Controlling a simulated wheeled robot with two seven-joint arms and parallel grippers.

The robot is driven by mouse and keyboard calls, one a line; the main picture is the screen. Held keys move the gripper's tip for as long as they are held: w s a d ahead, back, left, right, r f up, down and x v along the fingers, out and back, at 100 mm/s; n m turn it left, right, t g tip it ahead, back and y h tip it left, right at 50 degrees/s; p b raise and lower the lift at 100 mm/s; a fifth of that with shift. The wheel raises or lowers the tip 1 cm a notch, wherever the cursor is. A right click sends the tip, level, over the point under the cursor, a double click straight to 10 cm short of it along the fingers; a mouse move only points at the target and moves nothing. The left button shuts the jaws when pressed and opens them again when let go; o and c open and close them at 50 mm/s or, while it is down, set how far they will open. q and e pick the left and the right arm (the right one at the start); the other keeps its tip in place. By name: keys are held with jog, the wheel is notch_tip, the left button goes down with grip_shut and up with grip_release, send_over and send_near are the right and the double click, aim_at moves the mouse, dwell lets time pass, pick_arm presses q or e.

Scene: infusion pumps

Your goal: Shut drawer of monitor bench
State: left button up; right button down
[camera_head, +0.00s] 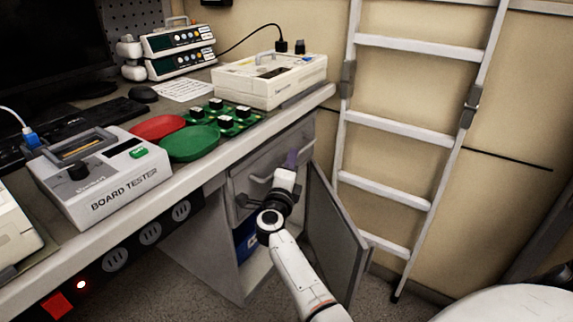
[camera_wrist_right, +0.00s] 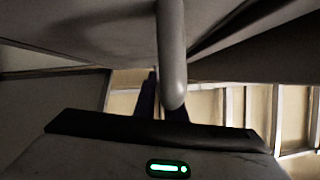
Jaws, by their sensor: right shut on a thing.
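The grey monitor bench drawer (camera_head: 245,178) is under the right end of the worktop, with a bar handle (camera_head: 262,179) on its front. How far it stands out is hard to tell in the head view. My right gripper (camera_head: 290,161) is at the drawer front, its arm coming up from below. In the right wrist view the grey handle bar (camera_wrist_right: 171,50) runs down to the dark fingers (camera_wrist_right: 160,98), which are shut on it. The fingertips are partly hidden. My left gripper is not in view.
A cabinet door (camera_head: 337,240) hangs open below and right of the drawer. A white ladder (camera_head: 400,125) leans on the wall behind. The worktop (camera_head: 215,160) carries a board tester (camera_head: 105,180), red and green trays (camera_head: 190,143), a circuit board and a white device (camera_head: 268,82).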

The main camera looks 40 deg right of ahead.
jog(key=shift+w+a+r, duration=0.15)
jog(key=shift+w+a, duration=0.05)
jog(key=shift+w, duration=0.05)
jog(key=c, duration=1.8)
grip_release()
jog(key=shift+w, duration=0.1)
